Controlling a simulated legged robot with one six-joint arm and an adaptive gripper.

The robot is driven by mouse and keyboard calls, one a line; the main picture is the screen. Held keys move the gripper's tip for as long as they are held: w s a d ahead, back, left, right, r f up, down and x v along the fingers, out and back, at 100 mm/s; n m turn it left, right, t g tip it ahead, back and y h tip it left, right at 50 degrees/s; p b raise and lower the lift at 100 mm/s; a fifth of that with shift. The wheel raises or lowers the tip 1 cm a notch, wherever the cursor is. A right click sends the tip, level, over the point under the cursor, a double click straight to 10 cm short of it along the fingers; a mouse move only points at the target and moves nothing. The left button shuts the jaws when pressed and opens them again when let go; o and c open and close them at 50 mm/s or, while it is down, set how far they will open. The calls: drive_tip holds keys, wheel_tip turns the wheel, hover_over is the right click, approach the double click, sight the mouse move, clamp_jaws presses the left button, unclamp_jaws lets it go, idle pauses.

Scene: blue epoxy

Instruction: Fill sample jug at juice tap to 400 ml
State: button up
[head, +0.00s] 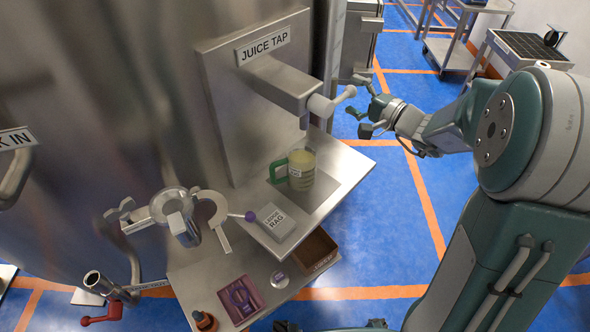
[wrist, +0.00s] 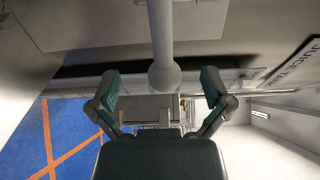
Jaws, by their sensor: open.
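The juice tap (head: 285,84) sticks out from a metal panel labelled JUICE TAP, with a pale lever (head: 345,95) ending in a small ball on its right side. The sample jug (head: 302,168) stands upright under the spout on the metal shelf, its green handle to the left. It looks filled with yellowish juice; the level against its marks is too small to read. My gripper (head: 362,103) is open beside the lever, at its right. In the wrist view the open fingers of my gripper (wrist: 160,98) stand either side of the lever's pale ball (wrist: 165,76). Contact cannot be told.
A folded ledge rag (head: 275,221) lies on the shelf (head: 335,170) left of the jug. A brown box (head: 310,256) sits below. Trolleys (head: 450,50) stand behind on blue floor.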

drive_tip(key=v, duration=0.7)
idle(0.3)
drive_tip(key=shift+d, duration=0.1)
drive_tip(key=v, duration=1.2)
